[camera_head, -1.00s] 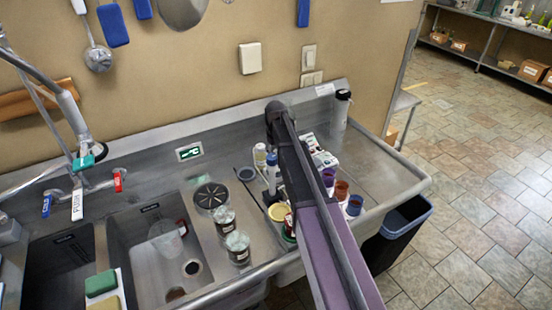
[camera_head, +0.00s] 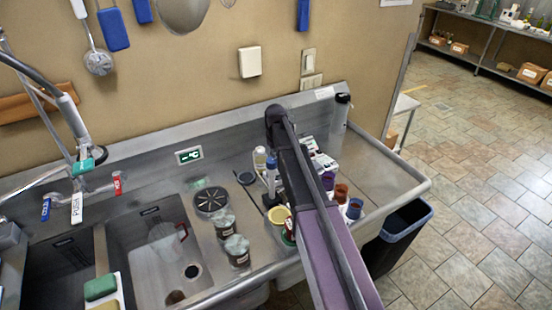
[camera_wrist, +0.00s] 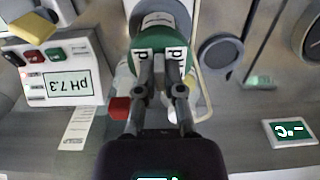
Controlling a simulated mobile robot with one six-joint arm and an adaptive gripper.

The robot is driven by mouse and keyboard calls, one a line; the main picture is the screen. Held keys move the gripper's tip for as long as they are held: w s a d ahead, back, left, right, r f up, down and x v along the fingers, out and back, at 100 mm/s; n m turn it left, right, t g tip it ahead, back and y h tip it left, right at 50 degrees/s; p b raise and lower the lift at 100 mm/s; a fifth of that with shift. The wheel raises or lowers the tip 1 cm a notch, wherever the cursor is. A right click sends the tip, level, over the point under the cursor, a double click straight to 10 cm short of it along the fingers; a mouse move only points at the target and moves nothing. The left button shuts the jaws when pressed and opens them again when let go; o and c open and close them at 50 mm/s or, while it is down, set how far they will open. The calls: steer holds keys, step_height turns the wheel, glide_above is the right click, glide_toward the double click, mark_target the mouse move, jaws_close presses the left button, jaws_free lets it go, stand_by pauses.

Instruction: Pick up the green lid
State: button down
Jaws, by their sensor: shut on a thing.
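In the wrist view a green rounded piece, which looks like the green lid (camera_wrist: 160,44), sits at the top centre. My gripper (camera_wrist: 160,66) has both fingertips against it and is shut on it. A pale labelled round part shows just beyond the green; I cannot tell whether it belongs to the lid or to a container. In the head view my arm hides my gripper and most of what is around it. A bit of green shows low beside the arm, but I cannot tell whether it is the same lid.
A pH meter (camera_wrist: 66,72) and a red block (camera_wrist: 120,108) are close to the fingers. Two dark jars (camera_head: 237,250) stand by the sink basin (camera_head: 150,240). The counter's right end (camera_head: 385,180) is clear.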

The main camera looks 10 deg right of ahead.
steer(key=shift+r, duration=0.2)
step_height(320, 180, up, 4)
steer(key=p, duration=0.4)
steer(key=shift+f, duration=0.25)
steer(key=s+a, duration=0.2)
steer(key=a, duration=0.6)
steer(key=s+a, duration=0.3)
steer(key=a, duration=0.6)
steer(key=shift+s+f+b, duration=0.2)
steer(key=shift+s+b, duration=0.1)
steer(key=w+a+f+n+b, duration=0.2)
steer(key=a+n, duration=0.1)
steer(key=a, duration=0.2)
steer(key=shift+a, duration=0.3)
